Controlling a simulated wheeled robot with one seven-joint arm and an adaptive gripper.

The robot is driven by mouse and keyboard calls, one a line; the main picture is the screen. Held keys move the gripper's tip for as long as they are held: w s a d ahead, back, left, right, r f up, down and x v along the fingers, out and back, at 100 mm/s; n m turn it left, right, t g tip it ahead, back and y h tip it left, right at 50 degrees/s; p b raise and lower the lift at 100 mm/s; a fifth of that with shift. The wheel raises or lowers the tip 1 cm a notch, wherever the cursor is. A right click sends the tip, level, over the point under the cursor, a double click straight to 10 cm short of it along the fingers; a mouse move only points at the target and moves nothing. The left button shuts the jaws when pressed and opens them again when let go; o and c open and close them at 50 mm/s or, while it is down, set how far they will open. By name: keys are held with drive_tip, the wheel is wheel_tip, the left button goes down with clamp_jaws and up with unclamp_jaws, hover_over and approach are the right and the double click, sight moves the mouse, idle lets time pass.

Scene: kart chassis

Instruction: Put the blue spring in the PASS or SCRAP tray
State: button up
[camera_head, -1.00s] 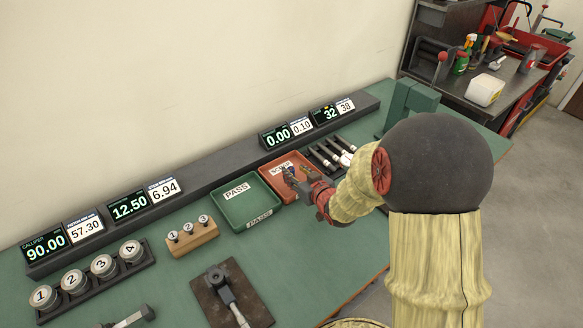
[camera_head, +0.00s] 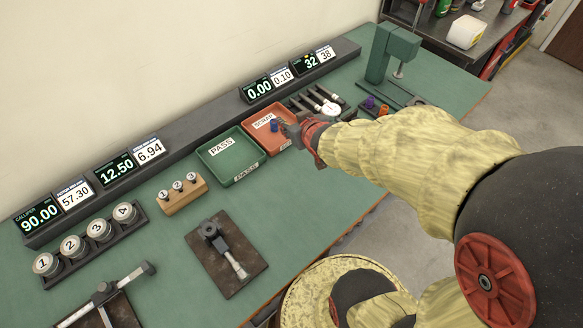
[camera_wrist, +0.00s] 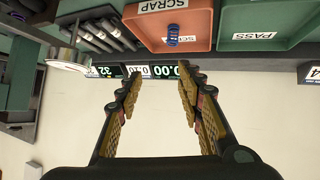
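The blue spring (camera_head: 274,125) is inside the orange SCRAP tray (camera_head: 256,139). It shows clearly in the wrist view (camera_wrist: 173,35), standing on the tray floor near the SCRAP label, apart from my fingers. My gripper (camera_head: 291,131) is at the right side of the SCRAP tray in the head view. In the wrist view my gripper (camera_wrist: 160,74) is open, with nothing between its fingers. The green PASS tray (camera_head: 216,174) stands beside the SCRAP tray, to its left in the head view, and looks empty.
A dark rack of gauges (camera_head: 318,104) stands just right of the SCRAP tray. A green press (camera_head: 388,55) and small purple and orange pieces (camera_head: 371,102) are farther right. Digital displays (camera_head: 257,90) line the back. Green bench in front of the trays is clear.

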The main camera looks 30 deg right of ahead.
drive_tip(key=s+a+r+g, duration=0.1)
drive_tip(key=s+a+r, duration=0.2)
drive_tip(key=s, duration=0.3)
drive_tip(key=s+a+r+g+y, duration=0.1)
drive_tip(key=s+a+r+g, duration=0.1)
drive_tip(key=s+a, duration=0.3)
drive_tip(key=s+a+r+g+y, duration=0.1)
drive_tip(key=s+a+r, duration=0.3)
drive_tip(key=s, duration=0.5)
drive_tip(key=shift+s+a+r+g, duration=0.25)
drive_tip(key=shift+r+g, duration=0.1)
drive_tip(key=shift+g, duration=0.25)
